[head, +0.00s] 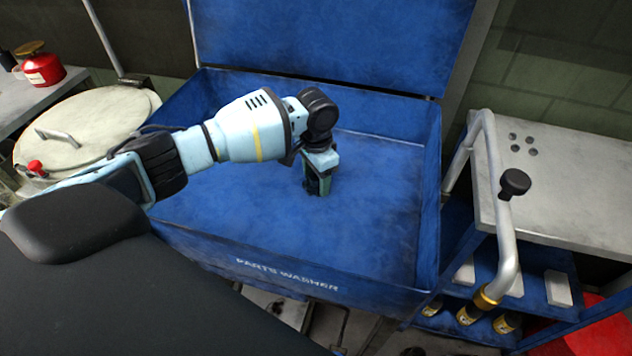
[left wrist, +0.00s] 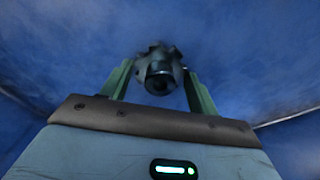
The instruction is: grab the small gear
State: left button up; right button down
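The small gear (left wrist: 160,72) is dark metal with teeth and a round hub facing the camera. In the left wrist view it sits centred between my left gripper's fingertips, with its top reaching past them. My left gripper (left wrist: 158,72) is open, with its two green fingers on either side of the gear and narrow gaps showing. In the head view my left gripper (head: 318,188) points down inside the blue parts washer basin (head: 375,215); the gear is not distinguishable there. My right gripper is not in view.
The basin's front wall (head: 290,275) and raised blue lid (head: 330,40) bound the space around my arm. A metal cart (head: 560,190) with a tubular handle stands at right. A round lidded drum (head: 85,125) and a red can (head: 43,70) are at left. The basin floor around the gripper looks clear.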

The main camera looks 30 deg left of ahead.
aim_at(315, 176)
pick_arm(q)
jog(key=c, duration=0.7)
jog(key=shift+r, duration=0.1)
